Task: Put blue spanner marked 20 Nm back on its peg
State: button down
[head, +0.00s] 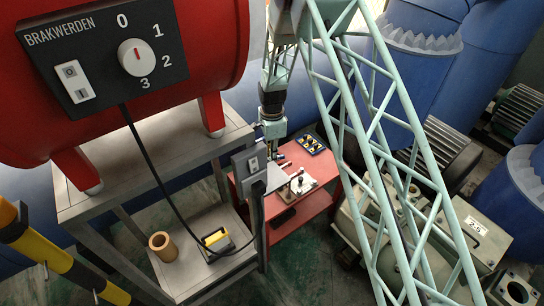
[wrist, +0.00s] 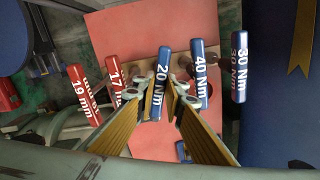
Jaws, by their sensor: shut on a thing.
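The blue spanner marked 20 Nm (wrist: 159,82) is in the middle of the wrist view, its white lettering running along the handle. My gripper (wrist: 158,97) is shut on it, with one yellow-sided finger on each side of the handle. The spanner's lower part is hidden between the fingers. Its peg cannot be made out, and I cannot tell whether the spanner touches one. In the head view my gripper (head: 272,130) is small, above the left end of the red trolley; the spanner is not clear there.
Blue spanners marked 40 Nm (wrist: 199,75) and 30 Nm (wrist: 239,68) are to the right. Red ones marked 17 mm (wrist: 115,85) and 19 mm (wrist: 84,95) are to the left. The red trolley (head: 303,217) carries a dark tray (head: 312,144). A grey switch box (head: 248,165) stands close left.

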jog(key=c, duration=2.6)
grip_release()
jog(key=shift+r, duration=0.15)
notch_tip(320, 180, up, 12)
